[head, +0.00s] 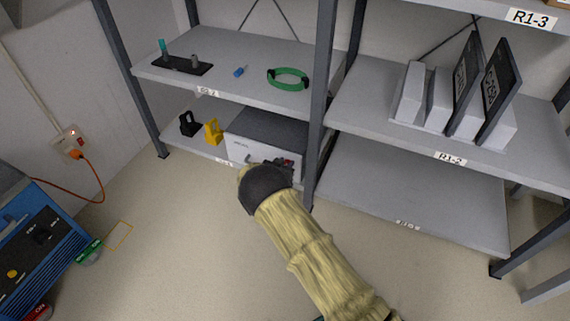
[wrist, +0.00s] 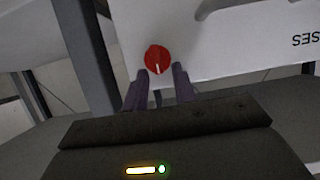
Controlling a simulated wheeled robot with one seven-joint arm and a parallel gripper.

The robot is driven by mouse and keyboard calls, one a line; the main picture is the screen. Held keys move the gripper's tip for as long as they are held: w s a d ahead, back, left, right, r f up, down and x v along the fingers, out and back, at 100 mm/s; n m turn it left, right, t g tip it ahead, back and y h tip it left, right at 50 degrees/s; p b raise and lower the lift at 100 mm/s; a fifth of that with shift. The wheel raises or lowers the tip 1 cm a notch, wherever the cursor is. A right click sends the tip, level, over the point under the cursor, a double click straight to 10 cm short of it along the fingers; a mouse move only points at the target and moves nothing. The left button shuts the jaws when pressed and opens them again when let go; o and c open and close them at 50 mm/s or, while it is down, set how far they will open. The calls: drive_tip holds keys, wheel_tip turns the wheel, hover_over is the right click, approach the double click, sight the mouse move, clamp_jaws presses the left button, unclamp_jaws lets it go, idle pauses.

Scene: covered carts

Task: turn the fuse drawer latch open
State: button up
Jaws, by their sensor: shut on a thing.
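The fuse drawer is the pale front of a grey box (head: 238,148) on the lower left shelf in the head view. In the wrist view its white front (wrist: 240,50) shows upside down, with part of a label ending in "SES" and a grey handle (wrist: 215,8). The latch is a round red knob (wrist: 157,57) with a white pointer mark, which points down in the wrist view. My gripper (wrist: 160,71) is shut on the red knob, one finger at each side. In the head view my gripper (head: 286,164) is at the box's right front, partly hidden by my covered arm.
A black holder (head: 188,124) and a yellow holder (head: 213,132) stand left of the box. A dark shelf post (head: 318,120) rises close to its right. A green ring (head: 288,79) lies on the shelf above. A blue cart (head: 35,240) stands at left.

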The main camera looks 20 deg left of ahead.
drive_tip(key=shift+d+r+m, duration=0.1)
drive_tip(key=shift+m, duration=0.2)
drive_tip(key=m+y+p, duration=0.1)
drive_tip(key=m+y, duration=0.1)
drive_tip(key=m, duration=0.1)
drive_tip(key=d+f+m+t+y+p, duration=0.1)
drive_tip(key=m+y, duration=0.1)
drive_tip(key=m, duration=0.1)
drive_tip(key=d+f+m+t+y+p, duration=0.1)
drive_tip(key=m, duration=0.2)
drive_tip(key=shift+d+m+y, duration=0.2)
drive_tip(key=shift+m+y, duration=0.2)
drive_tip(key=shift+f+m+t+y, duration=0.25)
drive_tip(key=shift+m+t, duration=0.45)
drive_tip(key=shift+m, duration=0.4)
drive_tip(key=shift+r, duration=0.1)
drive_tip(key=o, duration=0.7)
